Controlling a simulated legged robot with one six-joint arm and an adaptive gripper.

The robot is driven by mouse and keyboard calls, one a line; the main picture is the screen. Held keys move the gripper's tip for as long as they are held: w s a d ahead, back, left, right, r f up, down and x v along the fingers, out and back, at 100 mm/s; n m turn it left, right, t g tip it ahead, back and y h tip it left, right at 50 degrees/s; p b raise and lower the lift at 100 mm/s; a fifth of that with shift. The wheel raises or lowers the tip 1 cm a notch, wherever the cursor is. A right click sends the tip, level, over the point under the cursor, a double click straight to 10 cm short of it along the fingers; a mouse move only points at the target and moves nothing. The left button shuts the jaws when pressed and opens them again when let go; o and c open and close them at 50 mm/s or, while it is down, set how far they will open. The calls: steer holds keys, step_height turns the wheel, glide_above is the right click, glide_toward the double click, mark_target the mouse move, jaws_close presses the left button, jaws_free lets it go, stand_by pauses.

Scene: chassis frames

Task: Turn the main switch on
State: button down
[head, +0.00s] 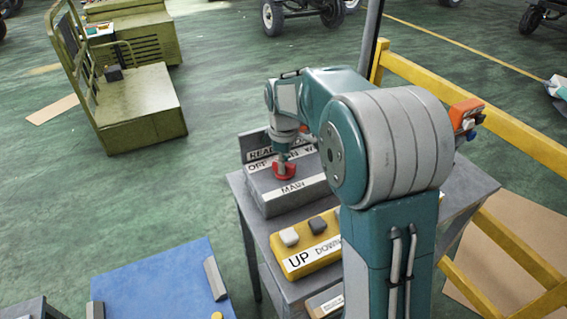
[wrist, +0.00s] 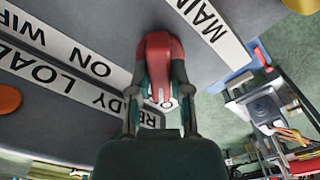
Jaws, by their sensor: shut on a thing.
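The main switch, a red knob (head: 284,171), sits on top of a grey control box (head: 292,201) marked MAIN, with OFF and ON labels behind the knob. My gripper (head: 283,160) reaches down onto it from above. In the wrist view the red knob (wrist: 160,62) lies between the two fingers of my gripper (wrist: 161,84), which are shut on it. The ON label (wrist: 100,68) is left of the knob there and the MAIN label (wrist: 208,28) is to its upper right. My arm covers the right part of the box in the head view.
A yellow control box (head: 304,262) marked UP and DOWN, with a white and a dark button, stands nearer on the same grey table (head: 252,222). A yellow railing (head: 480,103) runs behind my arm. A blue platform (head: 165,285) is at lower left. Green floor is open at left.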

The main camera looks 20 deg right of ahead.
steer(key=shift+m, duration=0.4)
steer(key=m, duration=0.3)
steer(key=shift+m, duration=0.4)
steer(key=m, duration=0.4)
steer(key=shift+f, duration=0.1)
steer(key=m, duration=0.9)
steer(key=shift+s+m, duration=0.1)
steer(key=shift+m, duration=0.2)
steer(key=c, duration=0.6)
jaws_free()
steer(key=shift+o, duration=0.2)
